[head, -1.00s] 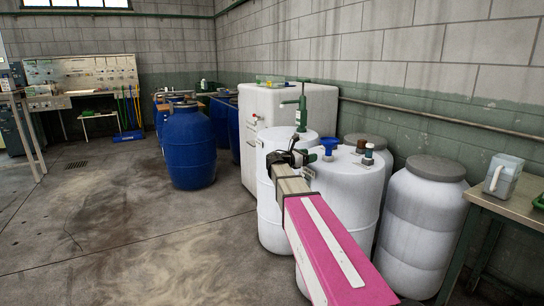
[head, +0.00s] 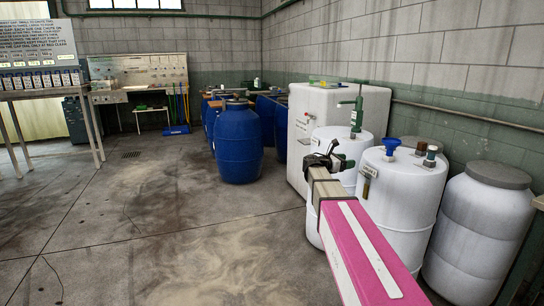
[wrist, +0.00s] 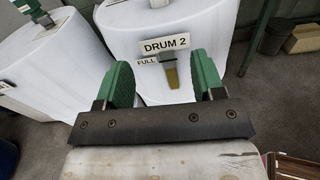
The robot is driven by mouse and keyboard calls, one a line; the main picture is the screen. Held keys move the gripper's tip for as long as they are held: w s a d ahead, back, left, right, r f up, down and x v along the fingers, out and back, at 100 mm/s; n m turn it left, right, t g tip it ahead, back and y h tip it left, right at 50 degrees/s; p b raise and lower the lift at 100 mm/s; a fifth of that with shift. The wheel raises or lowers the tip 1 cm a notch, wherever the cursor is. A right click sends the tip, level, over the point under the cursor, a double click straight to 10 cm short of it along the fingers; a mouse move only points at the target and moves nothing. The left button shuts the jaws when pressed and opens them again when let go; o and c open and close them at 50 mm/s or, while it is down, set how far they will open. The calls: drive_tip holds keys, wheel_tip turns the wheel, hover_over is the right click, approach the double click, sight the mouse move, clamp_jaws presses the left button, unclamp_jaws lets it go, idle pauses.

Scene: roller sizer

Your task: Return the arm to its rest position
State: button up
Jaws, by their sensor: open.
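My pink and grey arm reaches forward from the lower right in the head view, with my gripper (head: 330,163) at its far end in front of the white drums. In the wrist view my gripper (wrist: 160,78) is open, its two green fingers apart with nothing between them. The distance from fingers to drum is hard to tell.
Another white drum (head: 337,140) with a green pump (head: 357,108) stands behind my gripper. A grey-lidded drum (head: 476,225) is at the right. Blue barrels (head: 238,143) and a white tank (head: 318,110) stand further back. The floor (head: 150,235) at left is clear.

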drive_tip(key=s+a+f+m+g+y, duration=0.1)
drive_tip(key=s+f+m+g+y, duration=0.1)
drive_tip(key=s+f+m+y, duration=0.45)
drive_tip(key=s+a+f+m+g+y, duration=0.1)
drive_tip(key=s+f+m, duration=0.2)
drive_tip(key=s+f, duration=0.65)
drive_tip(key=s+a+f+m+g+y, duration=0.3)
drive_tip(key=s+a+f+m+y, duration=0.6)
drive_tip(key=f, duration=0.6)
drive_tip(key=s+a+m, duration=0.2)
drive_tip(key=s+m, duration=0.1)
drive_tip(key=s, duration=0.1)
drive_tip(key=shift+s+a+f, duration=0.15)
drive_tip(key=shift+s, duration=0.25)
